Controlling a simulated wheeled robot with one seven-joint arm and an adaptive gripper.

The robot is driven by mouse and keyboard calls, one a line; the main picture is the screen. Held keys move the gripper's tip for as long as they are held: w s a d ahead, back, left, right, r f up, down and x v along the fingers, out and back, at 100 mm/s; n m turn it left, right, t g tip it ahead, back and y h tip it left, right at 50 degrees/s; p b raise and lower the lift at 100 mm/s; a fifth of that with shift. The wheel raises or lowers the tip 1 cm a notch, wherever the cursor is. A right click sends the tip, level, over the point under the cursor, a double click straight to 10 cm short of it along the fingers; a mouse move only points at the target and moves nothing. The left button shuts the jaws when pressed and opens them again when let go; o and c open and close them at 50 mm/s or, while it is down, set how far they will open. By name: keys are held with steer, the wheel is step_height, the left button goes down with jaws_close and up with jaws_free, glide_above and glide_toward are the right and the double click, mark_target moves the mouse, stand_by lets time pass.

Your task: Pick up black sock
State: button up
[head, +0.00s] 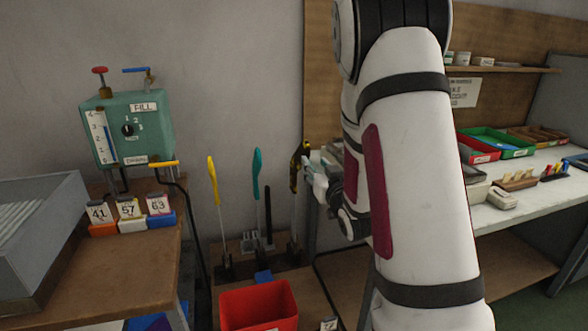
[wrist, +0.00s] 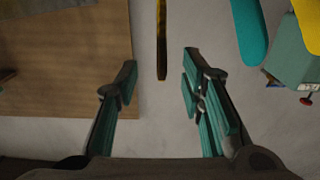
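A slim upright form with black and yellow colouring, which I take to be the black sock (head: 297,167), stands at the right end of a row of upright forms. In the wrist view the same narrow dark and yellow shape (wrist: 161,42) points down from the top edge, between and beyond the fingertips. My gripper (head: 313,181) is just right of it in the head view. In the wrist view my gripper (wrist: 159,84) is open, with its teal finger pads wide apart and nothing between them. I cannot tell whether any finger touches the sock.
A teal form (head: 257,175) and a yellow form (head: 213,185) stand to the left. A red bin (head: 258,306) is below in front. A green machine (head: 130,128) and numbered blocks (head: 131,224) are at left. A white-topped bench (head: 535,200) with trays is at right.

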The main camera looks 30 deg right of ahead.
mark_target(309, 157)
steer(key=x, duration=0.7)
steer(key=shift+f+b+x, duration=0.15)
steer(key=shift+b+x, duration=0.05)
steer(key=shift+x, duration=1.25)
steer(key=shift+f+b+x, duration=0.15)
steer(key=shift+b+x, duration=0.05)
steer(key=shift+x, duration=1.25)
steer(key=shift+a, duration=0.1)
steer(key=shift+c, duration=0.5)
jaws_close()
